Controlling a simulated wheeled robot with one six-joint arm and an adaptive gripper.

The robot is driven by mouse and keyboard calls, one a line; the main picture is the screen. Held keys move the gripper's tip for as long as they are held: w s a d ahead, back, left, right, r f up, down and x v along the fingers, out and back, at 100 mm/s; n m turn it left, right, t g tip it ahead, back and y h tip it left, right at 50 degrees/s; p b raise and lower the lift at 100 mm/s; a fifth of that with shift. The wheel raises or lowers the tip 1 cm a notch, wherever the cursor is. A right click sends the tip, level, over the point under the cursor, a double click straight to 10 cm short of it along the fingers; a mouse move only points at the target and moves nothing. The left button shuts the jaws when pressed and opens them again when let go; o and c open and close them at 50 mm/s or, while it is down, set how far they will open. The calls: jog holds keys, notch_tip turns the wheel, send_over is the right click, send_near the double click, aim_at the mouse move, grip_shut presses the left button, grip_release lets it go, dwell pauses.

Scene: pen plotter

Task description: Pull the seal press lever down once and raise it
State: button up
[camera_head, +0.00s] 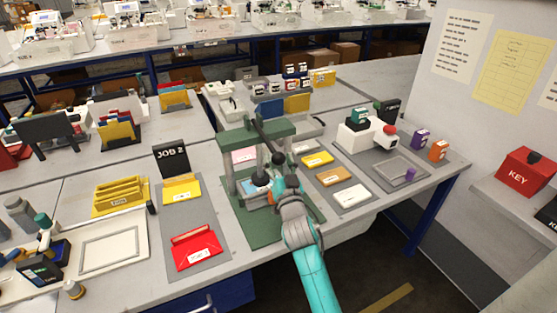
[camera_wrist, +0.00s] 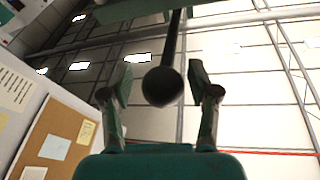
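The seal press (camera_head: 284,128) is a grey-green frame on a dark green base, standing on the middle table. Its dark lever (camera_head: 260,132) slopes from above the top beam down toward me and ends in a black ball knob (camera_head: 278,158). In the wrist view the knob (camera_wrist: 162,87) hangs on its rod between the two fingers of my gripper (camera_wrist: 160,95). The gripper is open, with a visible gap on each side of the knob. In the head view my gripper (camera_head: 279,176) is at the front of the press, and my arm hides part of its base.
A red envelope (camera_head: 195,250) and a JOB 2 sign (camera_head: 171,158) are left of the press. Coloured cards, including an orange one (camera_head: 334,176), lie to its right. A white device with a red button (camera_head: 388,130) stands farther right. A wall board is at the right.

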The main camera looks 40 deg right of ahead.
jog(key=shift+a+r, duration=0.1)
jog(key=shift+r, duration=0.05)
jog(key=v, duration=1.2)
dwell(0.3)
